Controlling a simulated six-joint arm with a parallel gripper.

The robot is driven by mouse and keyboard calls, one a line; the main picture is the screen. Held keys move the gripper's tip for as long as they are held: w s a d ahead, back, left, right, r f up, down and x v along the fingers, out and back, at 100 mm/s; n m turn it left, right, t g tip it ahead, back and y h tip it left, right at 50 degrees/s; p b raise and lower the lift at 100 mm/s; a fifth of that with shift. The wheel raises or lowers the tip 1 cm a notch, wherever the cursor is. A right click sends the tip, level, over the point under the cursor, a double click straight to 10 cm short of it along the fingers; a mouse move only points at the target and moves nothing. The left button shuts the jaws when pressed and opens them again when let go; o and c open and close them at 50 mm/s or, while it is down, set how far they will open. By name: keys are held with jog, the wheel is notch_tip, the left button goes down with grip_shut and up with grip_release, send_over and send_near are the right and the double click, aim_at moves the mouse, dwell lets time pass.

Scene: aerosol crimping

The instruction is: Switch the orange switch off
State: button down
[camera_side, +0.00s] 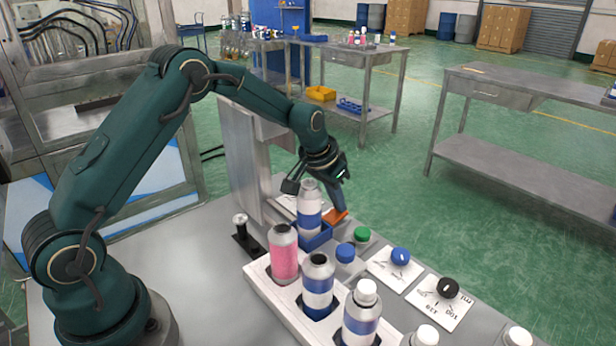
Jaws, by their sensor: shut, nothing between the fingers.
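The orange switch (336,216) is on the table, just right of a silver can with a blue and white band (309,212). My gripper (341,205) points down at the orange switch, with its fingers shut and nothing held. The fingertips are at or just above the switch; I cannot tell whether they touch it. The can and fingers partly hide the switch, and its on or off position cannot be read from here.
A white rack (262,276) holds a pink can (283,254) and other cans. A green knob (362,234), a blue dial (400,256) and a black dial (447,288) lie to the right. A metal column (240,160) stands behind the can.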

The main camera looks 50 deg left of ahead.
jog(key=shift+f, duration=0.25)
jog(key=shift+r, duration=0.1)
notch_tip(320, 180, up, 10)
jog(key=shift+r, duration=0.15)
dwell(1.1)
jog(key=shift+r, duration=0.1)
notch_tip(320, 180, up, 8)
jog(key=t, duration=0.2)
send_over(338, 213)
jog(key=s+d, duration=0.2)
jog(key=s, duration=0.2)
jog(key=s+d+r, duration=0.1)
jog(key=s+r, duration=0.3)
jog(key=s, duration=0.3)
jog(key=s+f, duration=0.4)
jog(key=s, duration=0.4)
jog(key=s+d+f+g, duration=0.1)
jog(key=s+f, duration=0.4)
jog(key=s, duration=0.3)
jog(key=shift+s+d+f, duration=0.15)
jog(key=shift+s+d, duration=0.05)
